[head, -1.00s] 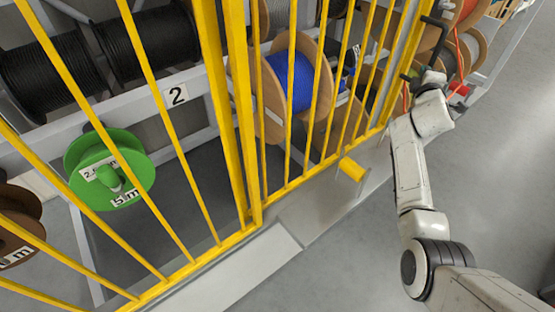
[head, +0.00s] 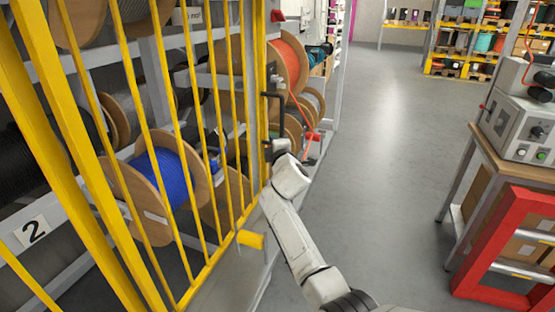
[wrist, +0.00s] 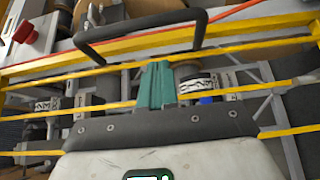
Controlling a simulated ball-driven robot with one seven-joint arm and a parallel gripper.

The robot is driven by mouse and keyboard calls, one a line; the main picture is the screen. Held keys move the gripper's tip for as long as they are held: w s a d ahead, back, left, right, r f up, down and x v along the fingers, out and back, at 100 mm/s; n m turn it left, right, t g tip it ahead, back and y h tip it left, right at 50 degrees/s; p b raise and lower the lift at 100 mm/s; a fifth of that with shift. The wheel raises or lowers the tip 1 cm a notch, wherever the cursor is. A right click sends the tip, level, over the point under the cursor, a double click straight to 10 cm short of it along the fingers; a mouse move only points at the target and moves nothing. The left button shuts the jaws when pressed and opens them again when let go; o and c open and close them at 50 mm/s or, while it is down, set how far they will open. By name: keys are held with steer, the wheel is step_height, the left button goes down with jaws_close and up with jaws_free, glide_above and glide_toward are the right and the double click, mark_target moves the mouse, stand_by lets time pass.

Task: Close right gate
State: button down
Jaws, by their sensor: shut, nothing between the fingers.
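The right gate (head: 261,70) is a frame of yellow bars in front of the cable rack. It meets another yellow gate at thick double posts on the left of the head view. A black handle (head: 283,108) sits on its far right edge; in the wrist view the handle (wrist: 140,31) arches ahead of the fingers. My gripper (wrist: 156,84) is shut and empty, with teal fingertips close to the yellow bars, apart from the handle. In the head view my wrist partly hides the gate's far edge. Whether the gate is fully closed I cannot tell.
Behind the bars stand reels, including a blue cable reel (head: 157,182). A yellow stub (head: 251,239) juts out low at the gate. A red knob (wrist: 24,30) shows past the handle. A red frame (head: 490,245) and a workbench (head: 482,150) stand right. The floor between is clear.

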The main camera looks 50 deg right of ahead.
steer(key=v, duration=0.8)
steer(key=shift+s+a+p, duration=0.25)
steer(key=shift+p, duration=0.15)
steer(key=shift+f, duration=0.1)
steer(key=s+a+f+m+g+y, duration=0.3)
steer(key=s+a+f+m+g, duration=0.1)
steer(key=s+a+f, duration=0.5)
steer(key=s+a+f+m+g+y, duration=0.35)
steer(key=s+a+f, duration=0.35)
steer(key=f, duration=0.4)
steer(key=s+a+f+m+g+y, duration=0.1)
steer(key=s+a+f+g+y, duration=0.1)
steer(key=s+a, duration=0.4)
steer(key=s+a+f+m+g+y, duration=0.2)
steer(key=s+a, duration=0.4)
steer(key=s, duration=0.7)
steer(key=shift+s+f+g, duration=0.3)
steer(key=shift+f+g, duration=0.15)
steer(key=shift+g, duration=0.4)
